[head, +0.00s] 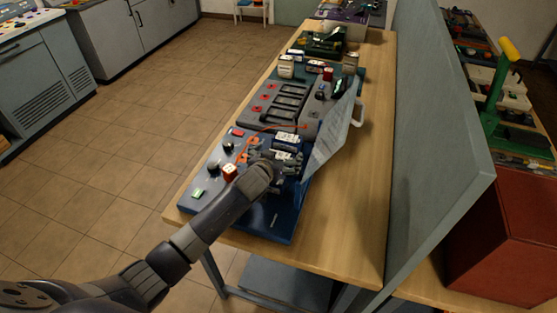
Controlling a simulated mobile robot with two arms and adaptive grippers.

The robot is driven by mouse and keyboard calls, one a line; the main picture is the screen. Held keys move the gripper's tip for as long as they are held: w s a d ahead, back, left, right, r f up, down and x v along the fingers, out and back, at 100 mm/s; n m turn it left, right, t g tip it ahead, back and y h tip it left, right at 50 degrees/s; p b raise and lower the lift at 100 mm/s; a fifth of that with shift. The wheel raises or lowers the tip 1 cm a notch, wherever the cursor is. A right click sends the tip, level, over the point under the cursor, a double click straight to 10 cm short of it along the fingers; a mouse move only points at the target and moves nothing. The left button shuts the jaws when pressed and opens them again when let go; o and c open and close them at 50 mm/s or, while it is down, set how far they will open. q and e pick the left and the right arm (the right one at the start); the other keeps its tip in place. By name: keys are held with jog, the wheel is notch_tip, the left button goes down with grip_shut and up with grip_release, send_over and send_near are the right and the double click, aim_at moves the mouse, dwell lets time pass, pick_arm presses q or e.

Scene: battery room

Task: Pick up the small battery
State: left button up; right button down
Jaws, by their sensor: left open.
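A small blue and white block (287,138), which looks like a small battery, sits on the near blue board on the table. My left gripper (285,158) is open and low over that board, right at the near side of the block. The fingers overlap the block's near part in the picture, so I cannot tell whether they touch it. The wrist hides part of the board below. My right gripper is out of view.
The wooden table (355,215) has free room along its right side. A grey tray (310,123) with dark slots lies beyond the blue board (262,222). A tilted sheet (330,137) stands close right of my gripper. A grey partition (425,150) borders the table.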

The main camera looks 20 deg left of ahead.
pick_arm(q)
jog(key=c, duration=1.5)
jog(key=shift+w+r, duration=0.15)
jog(key=shift+c, duration=0.2)
